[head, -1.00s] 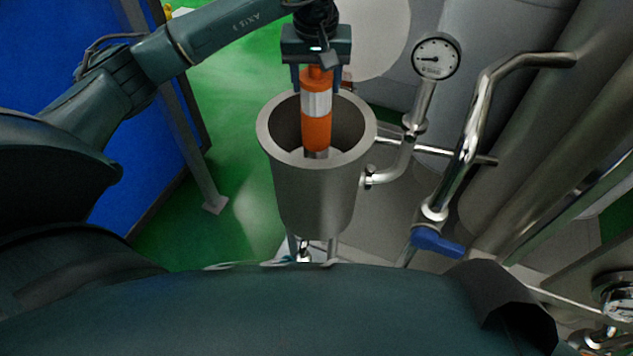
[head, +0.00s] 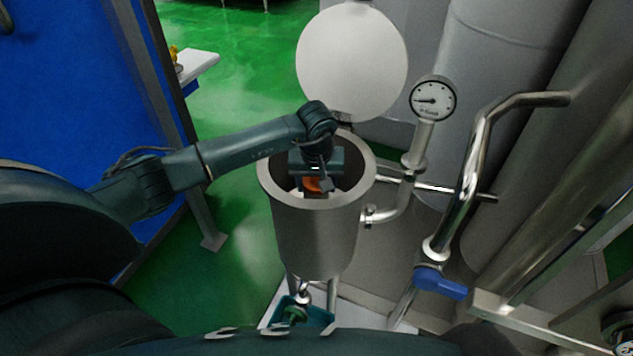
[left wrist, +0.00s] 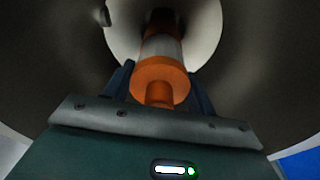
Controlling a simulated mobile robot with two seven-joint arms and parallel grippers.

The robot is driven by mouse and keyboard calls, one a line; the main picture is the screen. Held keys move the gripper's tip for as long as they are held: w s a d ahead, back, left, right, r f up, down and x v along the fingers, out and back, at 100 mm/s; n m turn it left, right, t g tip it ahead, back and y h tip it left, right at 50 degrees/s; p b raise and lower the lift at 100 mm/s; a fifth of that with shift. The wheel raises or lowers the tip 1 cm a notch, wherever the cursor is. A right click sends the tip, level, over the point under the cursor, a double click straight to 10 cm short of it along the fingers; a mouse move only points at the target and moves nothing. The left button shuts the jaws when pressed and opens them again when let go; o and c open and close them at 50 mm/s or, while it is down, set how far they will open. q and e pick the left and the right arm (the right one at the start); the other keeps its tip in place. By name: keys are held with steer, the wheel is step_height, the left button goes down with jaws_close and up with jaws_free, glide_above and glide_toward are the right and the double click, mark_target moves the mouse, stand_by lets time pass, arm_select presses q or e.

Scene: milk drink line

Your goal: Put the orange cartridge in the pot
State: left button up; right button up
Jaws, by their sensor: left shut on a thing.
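The pot (head: 318,240) is a tall grey metal vessel on legs in the middle of the head view, with its mouth open. My left gripper (head: 317,180) is inside the mouth of the pot, pointing down. It is shut on the orange cartridge (head: 312,185), of which only a small orange patch shows in the head view. In the left wrist view the cartridge (left wrist: 160,75) is orange with a pale band and sits between the two fingers, inside the pot's dark walls. Its lower end is hard to make out. My right gripper is not in view.
The round pale lid (head: 352,60) stands open behind the pot. A pressure gauge (head: 433,99) and metal pipes (head: 468,165) with a blue valve handle (head: 440,284) are close on the right. A teal bin (head: 300,313) is under the pot. Green floor (head: 245,100) is clear behind left.

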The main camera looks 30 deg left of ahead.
arm_select(q)
steer(key=shift+f, duration=0.2)
steer(key=o, duration=1.2)
steer(key=shift+r, duration=0.1)
steer(key=r, duration=0.4)
steer(key=s+r, duration=0.1)
steer(key=r, duration=0.7)
steer(key=shift+s+d+r, duration=0.1)
steer(key=shift+s+d, duration=0.2)
steer(key=shift+d, duration=0.1)
